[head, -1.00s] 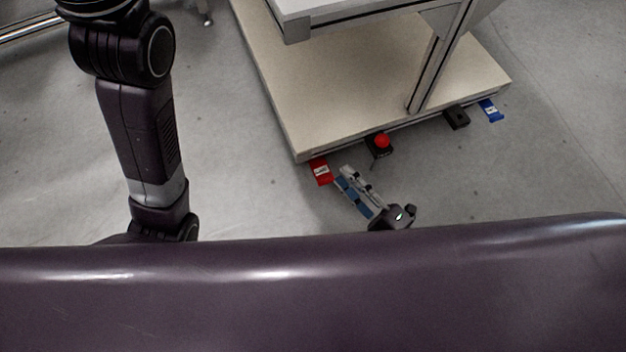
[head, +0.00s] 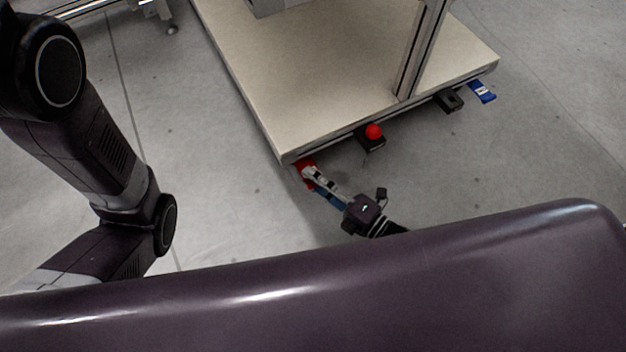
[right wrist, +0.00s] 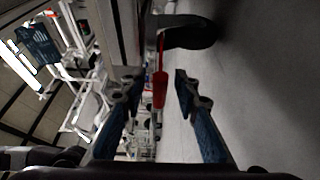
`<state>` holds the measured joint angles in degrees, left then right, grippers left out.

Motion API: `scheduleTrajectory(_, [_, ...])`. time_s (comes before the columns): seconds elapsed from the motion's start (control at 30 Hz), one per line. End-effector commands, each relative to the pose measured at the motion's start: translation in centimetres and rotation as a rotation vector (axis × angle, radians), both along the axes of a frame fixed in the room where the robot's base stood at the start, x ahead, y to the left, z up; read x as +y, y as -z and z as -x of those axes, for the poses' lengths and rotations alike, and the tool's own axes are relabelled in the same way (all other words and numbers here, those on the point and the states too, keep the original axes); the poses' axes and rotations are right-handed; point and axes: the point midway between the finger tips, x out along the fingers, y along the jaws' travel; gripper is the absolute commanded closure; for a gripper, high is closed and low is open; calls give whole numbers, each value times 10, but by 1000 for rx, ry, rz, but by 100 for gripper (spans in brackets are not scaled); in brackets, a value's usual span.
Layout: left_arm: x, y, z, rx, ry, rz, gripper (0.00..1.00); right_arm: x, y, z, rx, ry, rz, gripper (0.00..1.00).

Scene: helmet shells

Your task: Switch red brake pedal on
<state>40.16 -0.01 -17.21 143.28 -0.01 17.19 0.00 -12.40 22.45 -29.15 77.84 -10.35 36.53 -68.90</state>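The red brake pedal (head: 304,166) sticks out low at the near left corner of the cream platform. In the head view my right gripper (head: 311,179) reaches its fingertips to the pedal and partly covers it. In the right wrist view the fingers (right wrist: 159,86) stand apart, with the narrow red pedal (right wrist: 160,89) in view between them. I cannot tell whether a finger touches it. My left arm comes in from the left in the head view, but its gripper does not show.
The cream platform (head: 290,75) carries a metal post (head: 415,55). Along its near edge sit a red button on a black box (head: 373,133), a black pedal (head: 449,101) and a blue pedal (head: 482,92). Grey floor to the right is clear.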

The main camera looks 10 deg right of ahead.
Motion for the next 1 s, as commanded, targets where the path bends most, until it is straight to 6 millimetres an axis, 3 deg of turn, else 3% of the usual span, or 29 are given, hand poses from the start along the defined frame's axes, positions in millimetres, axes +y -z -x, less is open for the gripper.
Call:
scheduleTrajectory(0.27, [0, 0, 0, 0, 0, -1, 52, 2, 0, -1, 1, 0, 0, 71])
scheduleTrajectory(0.53, [0, 1, 0, 0, 0, -1, 52, 1, 0, -1, 1, 0, 0, 100])
scheduleTrajectory(0.87, [0, 1, 0, 0, 0, -1, 52, 1, 0, -1, 1, 0, 0, 100])
scheduleTrajectory(1.0, [0, 10, 0, 0, 0, -1, 52, 1, 5, -1, -15, 0, -7, 100])
